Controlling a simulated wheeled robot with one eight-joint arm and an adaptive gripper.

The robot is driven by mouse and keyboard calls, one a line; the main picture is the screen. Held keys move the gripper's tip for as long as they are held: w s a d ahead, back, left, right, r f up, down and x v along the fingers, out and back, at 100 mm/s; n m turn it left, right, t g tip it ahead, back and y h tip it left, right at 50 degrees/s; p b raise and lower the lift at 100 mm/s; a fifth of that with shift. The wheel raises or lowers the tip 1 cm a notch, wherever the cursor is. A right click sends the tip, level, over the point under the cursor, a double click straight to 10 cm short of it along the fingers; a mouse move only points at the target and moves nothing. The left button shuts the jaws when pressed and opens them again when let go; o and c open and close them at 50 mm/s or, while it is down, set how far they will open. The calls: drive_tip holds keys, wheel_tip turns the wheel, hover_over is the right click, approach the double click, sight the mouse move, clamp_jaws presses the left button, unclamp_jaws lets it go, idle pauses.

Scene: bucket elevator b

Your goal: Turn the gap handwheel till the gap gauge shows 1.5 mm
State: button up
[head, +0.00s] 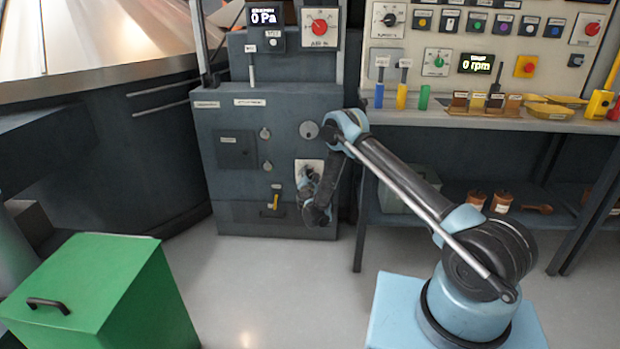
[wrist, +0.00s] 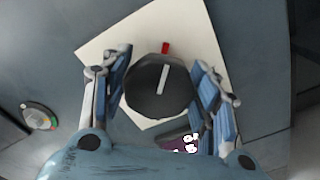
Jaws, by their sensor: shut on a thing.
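In the wrist view a dark round knob (wrist: 160,92) with a white pointer line and a small red mark beyond it sits on a white plate (wrist: 190,22); I take it to be the gap handwheel. My gripper (wrist: 161,78) has one finger on each side of the knob and is shut on it. In the head view my gripper (head: 306,182) is at the white plate (head: 312,165) low on the grey cabinet, and my arm hides the knob. I cannot tell which dial is the gap gauge, and no gap reading is legible.
A small round dial with green and red (wrist: 40,117) shows left in the wrist view. The grey cabinet (head: 225,110) also bears a round disc (head: 309,130) and a yellow handle (head: 275,201). A green bin (head: 110,285) stands front left; a bench (head: 450,122) stands right.

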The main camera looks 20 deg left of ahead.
drive_tip(key=shift+d, duration=0.15)
drive_tip(key=o, duration=1)
drive_tip(key=shift+o, duration=0.2)
drive_tip(key=r, duration=0.9)
drive_tip(key=shift+a, duration=0.2)
drive_tip(key=shift+r, duration=0.45)
